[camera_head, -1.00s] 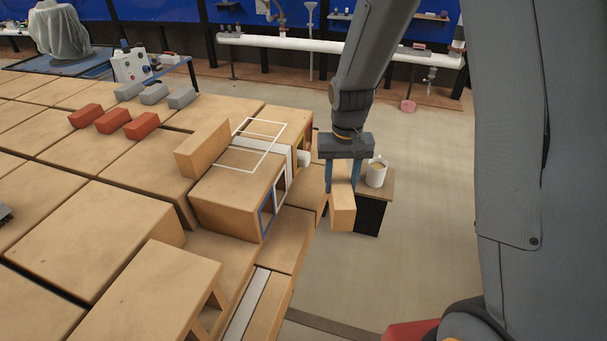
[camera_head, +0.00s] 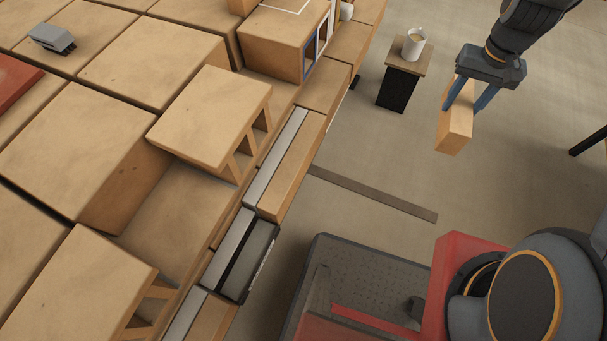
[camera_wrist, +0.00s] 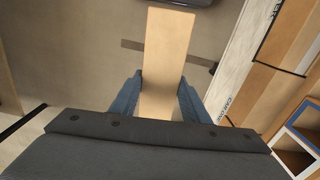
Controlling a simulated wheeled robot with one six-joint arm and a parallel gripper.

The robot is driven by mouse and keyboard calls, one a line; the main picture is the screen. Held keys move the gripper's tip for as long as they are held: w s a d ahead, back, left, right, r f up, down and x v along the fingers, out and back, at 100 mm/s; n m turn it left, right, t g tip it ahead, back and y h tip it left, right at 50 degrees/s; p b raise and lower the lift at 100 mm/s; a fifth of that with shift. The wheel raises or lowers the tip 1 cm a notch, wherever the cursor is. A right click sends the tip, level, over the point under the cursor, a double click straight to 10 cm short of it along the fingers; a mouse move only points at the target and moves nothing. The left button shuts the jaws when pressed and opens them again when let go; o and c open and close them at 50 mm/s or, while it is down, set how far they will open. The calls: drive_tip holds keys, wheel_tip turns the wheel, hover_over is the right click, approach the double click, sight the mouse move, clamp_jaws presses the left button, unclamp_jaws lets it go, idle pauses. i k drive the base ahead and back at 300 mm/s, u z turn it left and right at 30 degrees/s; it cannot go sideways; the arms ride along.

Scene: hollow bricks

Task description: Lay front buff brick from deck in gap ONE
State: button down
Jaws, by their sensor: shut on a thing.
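My gripper (camera_head: 470,97) is shut on a buff brick (camera_head: 455,128), held in the air over open floor, to the right of the wall. In the wrist view the brick (camera_wrist: 168,60) stands out long between the two blue fingers (camera_wrist: 160,98). My dark deck (camera_head: 360,285) shows at the bottom, with no brick visible on the part in view. In the wall of big buff blocks, a recess (camera_head: 180,215) lies between two raised blocks. A dark-framed slot (camera_head: 250,262) sits at the wall's edge beside it. I cannot read which gap is ONE.
A small stand (camera_head: 408,62) with a white mug (camera_head: 413,45) is left of my gripper. A buff ledge brick (camera_head: 292,165) and pale strips run along the wall's edge. A grey block (camera_head: 50,38) lies on the wall top. Open floor separates the wall from my gripper.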

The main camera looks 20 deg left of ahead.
sight(249, 258)
drive_tip(key=u, duration=0.15)
drive_tip(key=k, duration=1)
drive_tip(key=u, duration=0.45)
